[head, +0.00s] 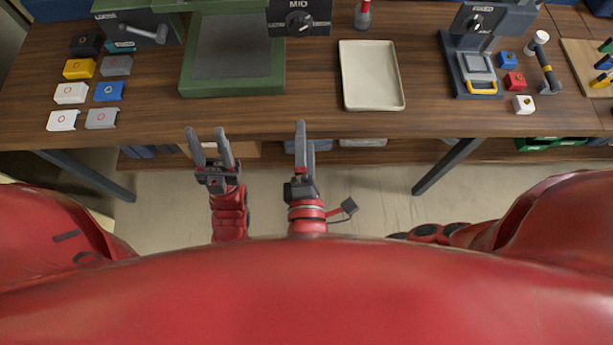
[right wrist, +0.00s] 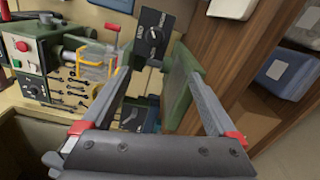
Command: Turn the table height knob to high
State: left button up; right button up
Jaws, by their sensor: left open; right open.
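A dark panel marked MID (head: 299,17) carries a round black knob (head: 299,22) with a pale pointer, at the top of the head view behind the green-framed press base. In the right wrist view a dark panel (right wrist: 150,40) with a black knob (right wrist: 155,36) shows beyond my fingertips; its lettering is too small to read. My left gripper (head: 210,140) is open and empty, in front of the table edge. My right gripper (head: 301,140) also stands before the table edge, seen nearly edge-on. Its open, empty fingers show in the right wrist view (right wrist: 153,65), apart from the knob.
The green base (head: 232,90) stands on the wooden table (head: 310,105). A cream tray (head: 372,75) lies to its right. Several coloured blocks, such as a yellow one (head: 79,68), lie at the left. A smaller device (head: 470,65) with another knob stands at the right.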

jog(key=s+b, duration=0.2)
jog(key=s, duration=0.7)
jog(key=shift+w, duration=0.1)
dwell(0.4)
